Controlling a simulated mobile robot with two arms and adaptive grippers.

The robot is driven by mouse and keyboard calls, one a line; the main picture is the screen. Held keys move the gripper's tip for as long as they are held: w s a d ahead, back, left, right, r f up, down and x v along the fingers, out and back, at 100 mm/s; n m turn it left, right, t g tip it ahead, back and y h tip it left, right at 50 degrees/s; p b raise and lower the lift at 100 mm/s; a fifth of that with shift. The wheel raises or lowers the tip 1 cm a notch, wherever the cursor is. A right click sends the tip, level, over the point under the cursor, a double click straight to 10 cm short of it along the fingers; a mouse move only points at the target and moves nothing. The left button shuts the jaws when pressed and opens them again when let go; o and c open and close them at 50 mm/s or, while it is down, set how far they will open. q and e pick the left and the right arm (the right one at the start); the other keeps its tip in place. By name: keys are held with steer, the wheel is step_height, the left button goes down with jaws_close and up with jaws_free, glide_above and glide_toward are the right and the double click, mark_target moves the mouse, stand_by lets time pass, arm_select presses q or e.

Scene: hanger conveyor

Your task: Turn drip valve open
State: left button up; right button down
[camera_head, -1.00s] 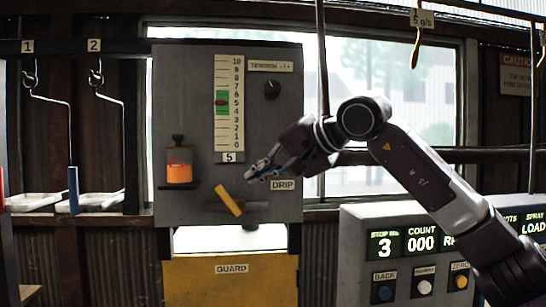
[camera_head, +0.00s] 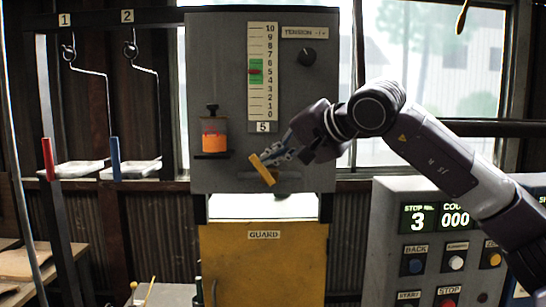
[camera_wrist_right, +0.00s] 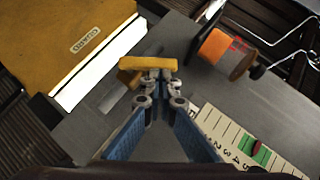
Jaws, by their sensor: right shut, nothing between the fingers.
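The drip valve's yellow handle (camera_head: 262,169) is on the lower part of the grey panel, tilted, its upper end to the left. My right gripper (camera_head: 272,156) is shut, with nothing between its fingers. Its fingertips are right at the handle. In the right wrist view the handle (camera_wrist_right: 148,63) lies across, just beyond the tips of the shut gripper (camera_wrist_right: 160,88); they look to be touching it or very close. The DRIP label is hidden behind my arm in the head view. My left gripper is not in view.
An oil bottle with orange fluid (camera_head: 214,138) sits left of the valve. Above are a tension scale (camera_head: 262,75) and a black knob (camera_head: 307,57). A yellow guard door (camera_head: 263,270) is below, and a control console (camera_head: 390,240) stands at right. Hangers with trays are at left.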

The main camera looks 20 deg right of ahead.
steer(key=shift+w+a+f, duration=0.1)
steer(key=shift+w+a, duration=0.05)
steer(key=shift+a, duration=0.35)
stand_by(0.4)
steer(key=shift+w+a+f+b, duration=0.1)
steer(key=shift+a+b, duration=0.15)
steer(key=shift+a, duration=0.15)
steer(key=shift+w+a+f+b, duration=0.1)
steer(key=shift+a+b, duration=0.1)
steer(key=shift+a, duration=0.15)
steer(key=shift+w+a+f+b, duration=0.2)
steer(key=shift+a+f+b, duration=0.2)
steer(key=shift+a, duration=0.15)
steer(key=shift+w+a+f+b, duration=0.15)
steer(key=shift+a+f+b, duration=0.15)
steer(key=shift+a, duration=0.2)
steer(key=shift+a+f, duration=0.15)
